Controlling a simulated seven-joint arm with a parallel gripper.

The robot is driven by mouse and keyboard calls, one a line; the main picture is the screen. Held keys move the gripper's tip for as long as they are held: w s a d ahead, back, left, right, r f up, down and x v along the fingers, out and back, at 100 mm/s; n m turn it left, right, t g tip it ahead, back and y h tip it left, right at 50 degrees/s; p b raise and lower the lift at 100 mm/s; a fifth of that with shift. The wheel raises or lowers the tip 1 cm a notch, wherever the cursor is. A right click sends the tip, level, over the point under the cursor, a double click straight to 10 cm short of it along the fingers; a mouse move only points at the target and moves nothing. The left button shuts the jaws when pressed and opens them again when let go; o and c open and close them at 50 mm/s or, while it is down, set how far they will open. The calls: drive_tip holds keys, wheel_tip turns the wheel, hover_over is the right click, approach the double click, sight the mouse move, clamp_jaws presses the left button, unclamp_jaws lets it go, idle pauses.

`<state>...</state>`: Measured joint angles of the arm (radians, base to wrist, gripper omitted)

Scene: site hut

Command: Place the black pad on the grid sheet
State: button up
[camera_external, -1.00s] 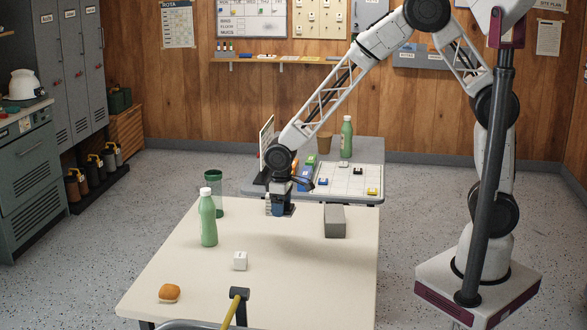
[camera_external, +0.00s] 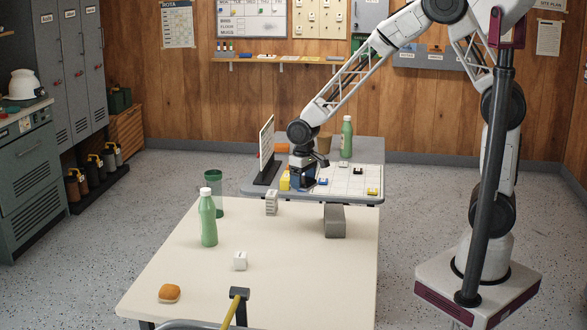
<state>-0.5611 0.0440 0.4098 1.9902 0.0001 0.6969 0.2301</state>
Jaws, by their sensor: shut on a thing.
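The grid sheet (camera_external: 348,186) is white with dark lines and lies on the grey far table. My gripper (camera_external: 303,186) points down over the left end of the sheet. It is shut on a small dark thing, which I take to be the black pad; the fingers mostly hide it, and I cannot tell whether it touches the sheet. Several small pieces sit on the sheet, including a blue one (camera_external: 322,182), a yellow one (camera_external: 373,192) and a dark one (camera_external: 358,170).
A brown cup (camera_external: 324,143) and green bottle (camera_external: 346,137) stand behind.

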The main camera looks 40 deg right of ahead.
drive_tip(key=s+d+m, duration=0.1)
drive_tip(key=d+m, duration=1.2)
drive_tip(key=d, duration=2.3)
drive_tip(key=f, duration=1)
drive_tip(key=shift+d, duration=0.2)
hover_over(352, 186)
drive_tip(key=shift+d+f, duration=0.1)
drive_tip(key=shift+f, duration=0.65)
drive_tip(key=shift+f, duration=1.75)
drive_tip(key=shift+f, duration=0.1)
